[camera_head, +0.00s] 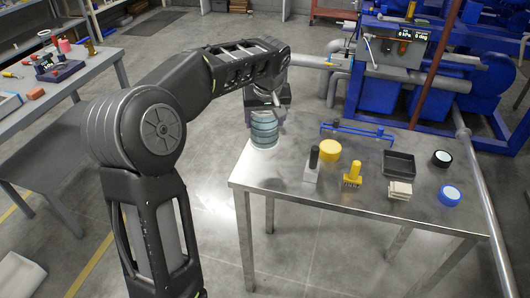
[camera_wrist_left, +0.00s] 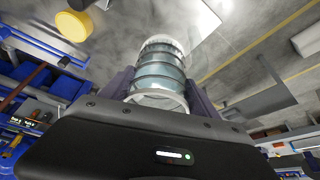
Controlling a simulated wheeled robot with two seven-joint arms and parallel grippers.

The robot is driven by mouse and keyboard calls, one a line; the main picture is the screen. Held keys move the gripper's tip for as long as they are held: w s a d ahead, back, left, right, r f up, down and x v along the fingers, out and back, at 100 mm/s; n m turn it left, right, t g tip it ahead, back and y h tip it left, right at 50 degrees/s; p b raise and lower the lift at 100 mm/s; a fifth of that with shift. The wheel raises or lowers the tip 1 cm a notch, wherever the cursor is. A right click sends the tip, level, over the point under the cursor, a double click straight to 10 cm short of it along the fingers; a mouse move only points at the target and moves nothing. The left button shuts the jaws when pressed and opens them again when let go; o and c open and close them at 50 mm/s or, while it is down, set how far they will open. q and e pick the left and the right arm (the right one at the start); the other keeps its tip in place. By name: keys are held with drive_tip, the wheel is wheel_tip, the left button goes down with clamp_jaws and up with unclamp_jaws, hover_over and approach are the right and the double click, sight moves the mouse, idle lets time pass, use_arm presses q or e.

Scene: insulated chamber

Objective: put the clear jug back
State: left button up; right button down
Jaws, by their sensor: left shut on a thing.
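The clear jug (camera_head: 264,131) is a ribbed, see-through, bluish cylinder at the left end of the metal table (camera_head: 300,192). My left gripper (camera_head: 266,108) reaches it from above and is shut on it. In the left wrist view the jug (camera_wrist_left: 160,72) sits between the two fingers of my left gripper (camera_wrist_left: 160,92). I cannot tell whether its base touches the table top. My right gripper is in neither view.
The table holds a yellow disc (camera_head: 329,150), a black-handled grey block (camera_head: 312,164), a yellow stamp (camera_head: 352,176), a black tray (camera_head: 398,163), pale blocks (camera_head: 399,190), two round tapes (camera_head: 449,195) and a blue rail (camera_head: 358,132). Blue machinery (camera_head: 395,95) stands behind.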

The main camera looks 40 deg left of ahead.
sight(265, 144)
use_arm(q)
drive_tip(key=shift+f, duration=2.3)
drive_tip(key=shift+f+p, duration=0.45)
drive_tip(key=shift+f, duration=1.5)
drive_tip(key=shift+f, duration=0.1)
drive_tip(key=o, duration=2)
